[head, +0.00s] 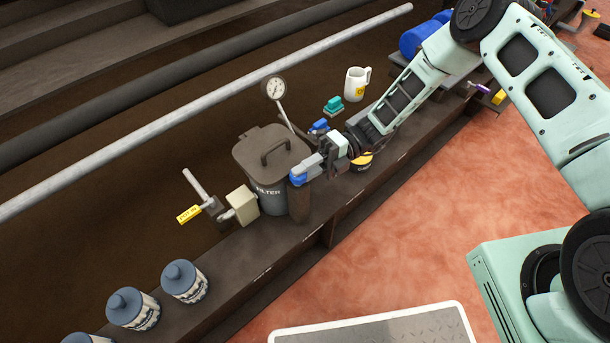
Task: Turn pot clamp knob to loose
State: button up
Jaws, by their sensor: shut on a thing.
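The grey lidded pot (270,170) marked FILTER stands on the dark bench, with a dark handle on its lid. A dark brown upright post (299,205) stands against its right side. My gripper (301,174) reaches in from the right, its blue-tipped end at the top of this post beside the pot's rim. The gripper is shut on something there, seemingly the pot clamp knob. The fingers hide most of it, so its shape and turn setting cannot be made out.
A round gauge (274,88) rises behind the pot. A beige box (242,205) and a yellow-tagged lever (189,214) stand left of it. A white mug (356,84) is at the back. Blue-lidded jars (184,282) stand at the front left.

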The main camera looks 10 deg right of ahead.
jog(key=n+g+h+b, duration=0.1)
jog(key=n+g+h, duration=0.1)
jog(key=g, duration=0.1)
jog(key=n+g+h+b, duration=0.1)
jog(key=n+g+h, duration=0.1)
jog(key=shift+w+a+f+n+g+h, duration=0.1)
jog(key=shift+w+a+n+g+h, duration=0.1)
jog(key=shift+n+g+h, duration=0.2)
jog(key=shift+d+b, duration=0.1)
jog(key=shift+b, duration=0.2)
jog(key=o, duration=0.7)
jog(key=shift+w, duration=0.1)
